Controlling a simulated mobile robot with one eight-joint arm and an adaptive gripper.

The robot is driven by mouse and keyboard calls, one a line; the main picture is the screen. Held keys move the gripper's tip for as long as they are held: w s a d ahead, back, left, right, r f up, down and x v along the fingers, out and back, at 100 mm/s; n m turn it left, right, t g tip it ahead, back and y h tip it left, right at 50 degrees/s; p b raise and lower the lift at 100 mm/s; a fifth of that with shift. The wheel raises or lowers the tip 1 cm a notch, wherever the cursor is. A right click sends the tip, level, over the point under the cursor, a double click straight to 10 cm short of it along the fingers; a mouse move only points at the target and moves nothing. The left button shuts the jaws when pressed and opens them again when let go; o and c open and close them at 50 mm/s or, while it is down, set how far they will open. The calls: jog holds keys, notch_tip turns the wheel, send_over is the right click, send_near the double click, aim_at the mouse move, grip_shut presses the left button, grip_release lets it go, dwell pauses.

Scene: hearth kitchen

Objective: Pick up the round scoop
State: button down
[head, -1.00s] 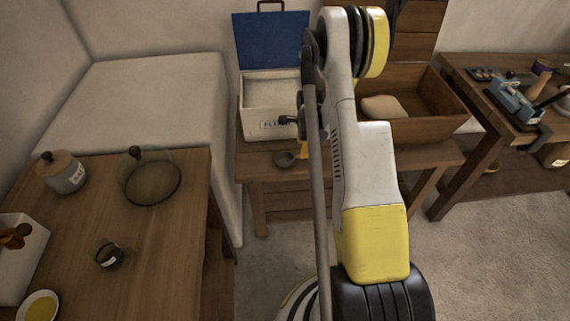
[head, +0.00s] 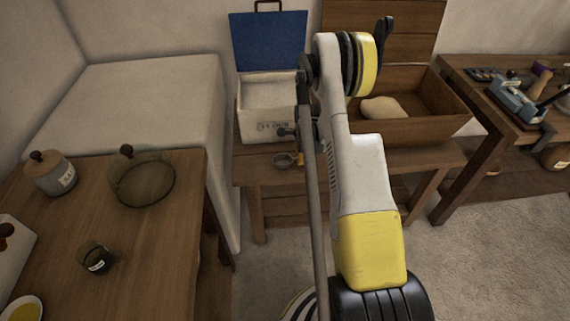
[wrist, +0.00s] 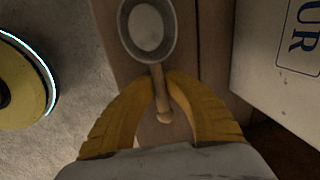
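The round scoop (wrist: 146,27) shows in the wrist view with its grey bowl at the top and its short pale handle pointing down towards my gripper. The bowl's inside looks pale. My gripper (wrist: 161,82) has its two yellow fingers on either side of the handle, their tips closed in against it just below the bowl. In the head view the scoop (head: 286,160) is at the front of the wooden bench (head: 300,190), below the flour box; most of my gripper is hidden behind my arm there.
The white flour box (head: 262,130) with its blue lid raised stands right behind the scoop. A wooden chest (head: 425,133) holding a pale loaf-like lump (head: 382,107) is to the right. A table (head: 150,235) with jars and bowls is at the left.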

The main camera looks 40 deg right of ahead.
notch_tip(320, 180, up, 10)
jog(key=p, duration=0.4)
dwell(0.6)
